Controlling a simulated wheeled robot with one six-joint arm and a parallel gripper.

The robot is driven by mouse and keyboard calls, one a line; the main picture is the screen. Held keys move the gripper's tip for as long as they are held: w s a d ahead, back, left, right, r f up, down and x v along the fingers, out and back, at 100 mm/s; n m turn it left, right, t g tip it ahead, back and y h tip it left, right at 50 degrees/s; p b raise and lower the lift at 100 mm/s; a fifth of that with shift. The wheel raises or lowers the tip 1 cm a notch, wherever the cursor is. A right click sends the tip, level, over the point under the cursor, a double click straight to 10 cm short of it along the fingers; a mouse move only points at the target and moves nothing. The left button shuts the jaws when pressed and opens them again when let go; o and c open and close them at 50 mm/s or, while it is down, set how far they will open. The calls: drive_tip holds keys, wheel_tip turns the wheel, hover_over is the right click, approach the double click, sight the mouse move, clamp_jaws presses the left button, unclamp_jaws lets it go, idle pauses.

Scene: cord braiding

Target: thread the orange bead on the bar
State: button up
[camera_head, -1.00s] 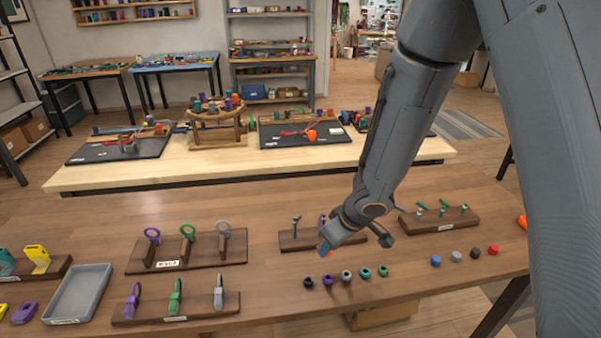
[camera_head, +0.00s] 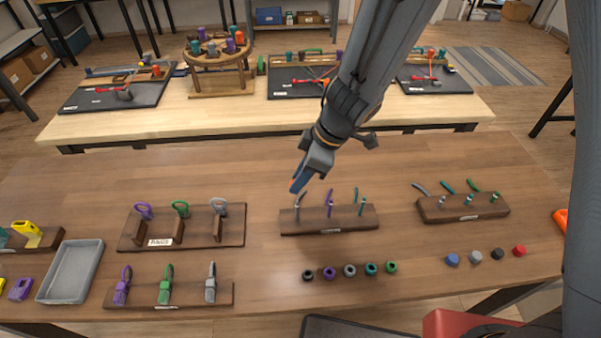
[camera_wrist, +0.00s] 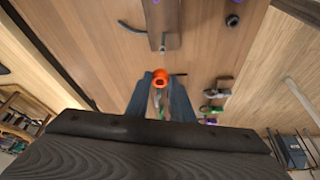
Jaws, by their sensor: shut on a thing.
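The orange bead (camera_wrist: 159,76) is held between the fingertips of my gripper (camera_wrist: 160,88), with its round hole showing in the wrist view. In the head view my gripper (camera_head: 298,181) is above the table, behind the left end of the middle rack (camera_head: 345,221); the bead is mostly hidden there. A grey bar (camera_head: 298,207) stands at that rack's left end, with purple (camera_head: 330,207) and teal (camera_head: 362,205) bars beside it. In the wrist view the rack (camera_wrist: 166,22) and a curved grey bar (camera_wrist: 130,27) lie ahead of the bead, apart from it.
A row of beads (camera_head: 349,270) lies in front of the middle rack. Another rack (camera_head: 465,211) stands to the right, with small coloured pieces (camera_head: 475,256) before it. A ring rack (camera_head: 182,232) and a grey tray (camera_head: 70,272) are at the left. Table behind the racks is clear.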

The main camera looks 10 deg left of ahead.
drive_tip(key=shift+f+b, duration=1.95)
drive_tip(key=shift+b, duration=1.05)
drive_tip(key=shift+f+b, duration=0.55)
drive_tip(key=shift+f, duration=0.6)
drive_tip(key=shift+o, duration=1.3)
clamp_jaws()
drive_tip(key=shift+d+p, duration=0.15)
drive_tip(key=shift+p, duration=0.55)
drive_tip(key=shift+f+b, duration=0.65)
drive_tip(key=shift+f, duration=0.45)
